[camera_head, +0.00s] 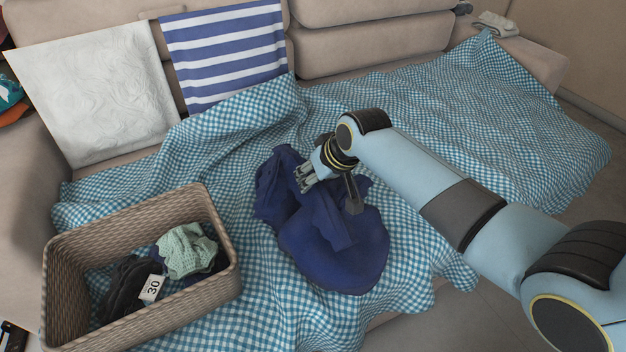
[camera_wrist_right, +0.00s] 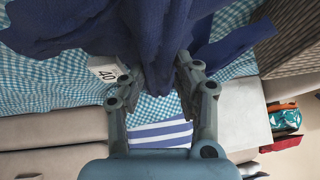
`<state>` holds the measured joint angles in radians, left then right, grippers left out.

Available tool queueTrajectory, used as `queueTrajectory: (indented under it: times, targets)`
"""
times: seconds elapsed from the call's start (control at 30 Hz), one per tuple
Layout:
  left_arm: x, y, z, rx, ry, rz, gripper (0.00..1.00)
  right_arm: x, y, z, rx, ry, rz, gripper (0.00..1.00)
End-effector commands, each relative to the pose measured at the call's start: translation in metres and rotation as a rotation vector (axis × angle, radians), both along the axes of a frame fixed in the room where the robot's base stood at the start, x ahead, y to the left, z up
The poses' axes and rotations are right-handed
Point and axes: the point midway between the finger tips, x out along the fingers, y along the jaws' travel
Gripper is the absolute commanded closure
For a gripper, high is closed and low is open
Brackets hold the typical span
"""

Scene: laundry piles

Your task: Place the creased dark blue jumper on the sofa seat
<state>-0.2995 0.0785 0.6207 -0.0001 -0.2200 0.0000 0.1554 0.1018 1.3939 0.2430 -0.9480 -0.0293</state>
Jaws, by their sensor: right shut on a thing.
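The creased dark blue jumper (camera_head: 335,248) is bunched over the middle of the sofa seat, above a blue-and-white checked blanket (camera_head: 470,125) spread on the seat. My right gripper (camera_head: 328,190) is shut on a fold of its upper part. In the right wrist view, the jumper (camera_wrist_right: 150,40) passes between the two fingers (camera_wrist_right: 155,82). I cannot tell how much of its weight lies on the blanket. A white tag reading 40 (camera_wrist_right: 104,68) shows beside the held fold. My left gripper is not in view.
A wicker basket (camera_head: 140,212) with dark clothes, a pale green cloth (camera_head: 186,250) and a tag reading 30 (camera_head: 151,289) stands on the left. The blanket's right side is clear.

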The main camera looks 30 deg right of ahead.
Motion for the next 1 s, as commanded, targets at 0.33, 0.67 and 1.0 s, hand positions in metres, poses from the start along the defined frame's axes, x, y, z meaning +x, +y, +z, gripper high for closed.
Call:
queueTrajectory:
  times: [0.33, 0.67, 1.0]
  targets:
    - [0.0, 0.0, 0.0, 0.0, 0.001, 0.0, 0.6, 0.0, 0.0, 0.0, 0.0, -0.001, 0.0, 0.47]
    - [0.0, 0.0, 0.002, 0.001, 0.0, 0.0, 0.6, -0.002, 0.0, 0.004, 0.0, -0.001, 0.0, 0.45]
    - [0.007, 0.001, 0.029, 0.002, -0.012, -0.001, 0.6, -0.035, -0.007, 0.062, -0.001, -0.004, 0.001, 0.45]
